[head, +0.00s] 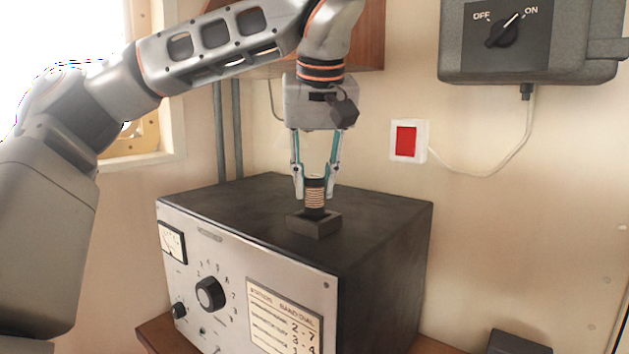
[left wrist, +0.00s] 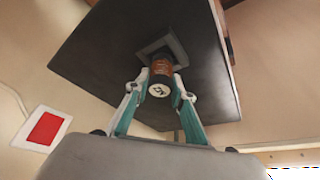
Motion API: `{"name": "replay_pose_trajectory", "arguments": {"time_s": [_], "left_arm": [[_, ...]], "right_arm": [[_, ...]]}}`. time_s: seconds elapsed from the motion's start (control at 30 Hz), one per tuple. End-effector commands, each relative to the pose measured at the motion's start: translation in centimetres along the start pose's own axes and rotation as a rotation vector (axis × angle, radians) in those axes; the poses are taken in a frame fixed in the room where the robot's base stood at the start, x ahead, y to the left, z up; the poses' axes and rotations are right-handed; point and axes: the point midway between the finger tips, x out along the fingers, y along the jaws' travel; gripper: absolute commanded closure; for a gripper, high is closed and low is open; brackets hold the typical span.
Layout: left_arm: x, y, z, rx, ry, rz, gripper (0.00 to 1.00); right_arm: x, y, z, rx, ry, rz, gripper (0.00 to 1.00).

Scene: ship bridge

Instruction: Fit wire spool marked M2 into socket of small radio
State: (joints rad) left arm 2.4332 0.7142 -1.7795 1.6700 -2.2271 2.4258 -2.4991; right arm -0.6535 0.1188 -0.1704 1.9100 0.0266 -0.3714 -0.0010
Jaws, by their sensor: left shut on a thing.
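The small radio (head: 390,215) is a dark box with a pale front panel of dials and a printed card. Its socket (head: 314,226) is a raised dark square block on the top. The copper-wound wire spool (head: 315,193) with dark ends stands upright at the socket. My left gripper (head: 315,188) is shut on the spool from above. In the left wrist view the spool (left wrist: 161,71) lies between the fingertips, with its far end at the square socket (left wrist: 165,48). A mark shows on its pale end cap, too small to read surely. I cannot tell how deep the spool sits.
A red-centred switch plate (head: 406,141) is on the wall behind the radio. A grey box with an OFF/ON knob (head: 503,37) hangs at upper right, its cable running down the wall. A window (head: 60,60) is at left. The radio top around the socket is clear.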

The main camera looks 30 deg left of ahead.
Motion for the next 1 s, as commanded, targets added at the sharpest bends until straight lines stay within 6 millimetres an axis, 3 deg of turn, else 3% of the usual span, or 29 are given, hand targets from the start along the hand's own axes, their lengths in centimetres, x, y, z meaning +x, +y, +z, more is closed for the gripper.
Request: {"name": "replay_pose_trajectory", "arguments": {"time_s": [1.0], "left_arm": [[0.83, 0.0, 0.33, 0.001, 0.0, 0.001, 0.98]], "right_arm": [[-0.06, 0.08, 0.17, -0.009, -0.002, -0.003, 1.0]]}}
